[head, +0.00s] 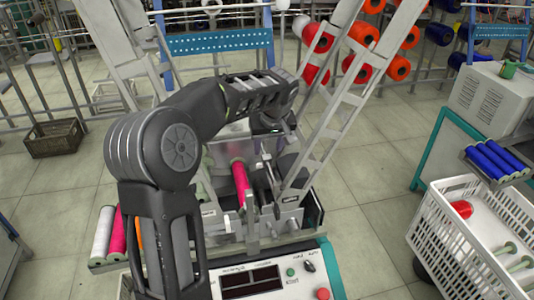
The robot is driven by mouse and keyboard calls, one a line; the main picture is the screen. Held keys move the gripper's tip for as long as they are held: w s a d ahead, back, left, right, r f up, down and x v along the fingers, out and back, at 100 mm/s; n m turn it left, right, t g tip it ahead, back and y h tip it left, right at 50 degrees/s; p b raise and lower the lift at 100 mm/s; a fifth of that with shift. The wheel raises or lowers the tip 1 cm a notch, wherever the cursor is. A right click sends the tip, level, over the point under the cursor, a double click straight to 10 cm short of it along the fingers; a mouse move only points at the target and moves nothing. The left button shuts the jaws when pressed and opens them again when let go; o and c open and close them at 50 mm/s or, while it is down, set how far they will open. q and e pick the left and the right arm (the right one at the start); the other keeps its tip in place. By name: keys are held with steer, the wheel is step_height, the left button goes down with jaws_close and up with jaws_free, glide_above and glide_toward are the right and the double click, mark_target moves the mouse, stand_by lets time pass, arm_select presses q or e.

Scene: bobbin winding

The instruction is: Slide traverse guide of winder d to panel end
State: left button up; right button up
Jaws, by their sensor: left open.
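A winder stands in the middle of the head view, with a pink bobbin (241,183) at its left and metal rods and brackets to the right. Its control panel (255,281) is at the near end, with dark displays, knobs and buttons. The traverse guide cannot be told apart surely among the small metal parts right of the pink bobbin, and no winder letter is readable. My left gripper (270,126) is open above the far part of the winder, partly hidden by its own wrist. No contact with the winder can be made out.
White and pink spools (103,232) lie at the winder's left. A white basket (460,245) with a red spool stands at right, near blue spools (497,160) and a grey box (495,98). Red spools (397,68) hang on a rack behind. Open floor lies between winder and basket.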

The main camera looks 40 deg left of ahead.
mark_target(267, 157)
arm_select(q)
steer(key=x, duration=0.5)
steer(key=shift+p, duration=0.35)
jaws_close()
stand_by(1.1)
